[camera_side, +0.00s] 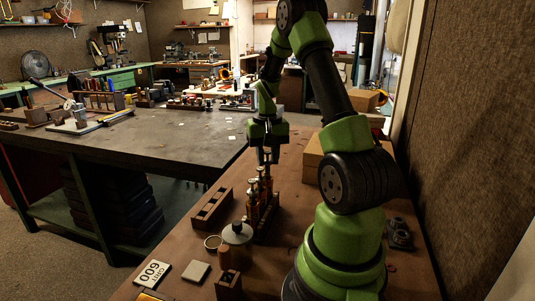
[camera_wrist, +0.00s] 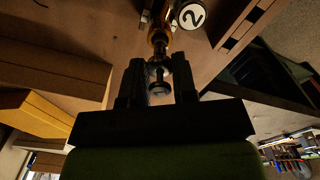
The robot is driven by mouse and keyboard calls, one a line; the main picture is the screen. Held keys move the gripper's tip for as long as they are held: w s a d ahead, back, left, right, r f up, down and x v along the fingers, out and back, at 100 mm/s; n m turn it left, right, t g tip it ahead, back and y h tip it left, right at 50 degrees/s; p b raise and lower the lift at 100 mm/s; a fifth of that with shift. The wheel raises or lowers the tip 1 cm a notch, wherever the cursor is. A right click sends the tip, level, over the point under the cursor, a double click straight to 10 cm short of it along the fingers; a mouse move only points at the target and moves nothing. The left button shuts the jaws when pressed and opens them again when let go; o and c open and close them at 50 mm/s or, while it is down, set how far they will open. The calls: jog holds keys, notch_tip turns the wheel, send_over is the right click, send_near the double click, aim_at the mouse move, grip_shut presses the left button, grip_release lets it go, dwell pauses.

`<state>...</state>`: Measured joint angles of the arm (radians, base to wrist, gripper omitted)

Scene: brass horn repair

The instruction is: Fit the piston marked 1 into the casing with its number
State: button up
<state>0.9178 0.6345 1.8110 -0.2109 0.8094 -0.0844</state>
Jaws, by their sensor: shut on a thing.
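In the side view my gripper (camera_side: 267,152) points down above the brass casings (camera_side: 255,205), which stand upright in a row in a dark holder. In the wrist view my gripper (camera_wrist: 158,88) is shut on a slim metal piston (camera_wrist: 160,88) between its two dark fingers. A faint mark shows on the piston's end, too dim to read surely. Just beyond the fingers is brass casing work (camera_wrist: 158,40), with a round white tag reading 2 (camera_wrist: 191,14) beside it. How far the piston is from a casing is hidden by the fingers, so I cannot tell.
A wooden rack with slots (camera_side: 212,208) stands left of the casings. A cardboard box (camera_side: 318,150) stands behind my arm.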

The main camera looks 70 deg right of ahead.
jog(key=shift+f, duration=1)
jog(key=o, duration=1.4)
jog(key=shift+c, duration=0.2)
jog(key=shift+r, duration=3.55)
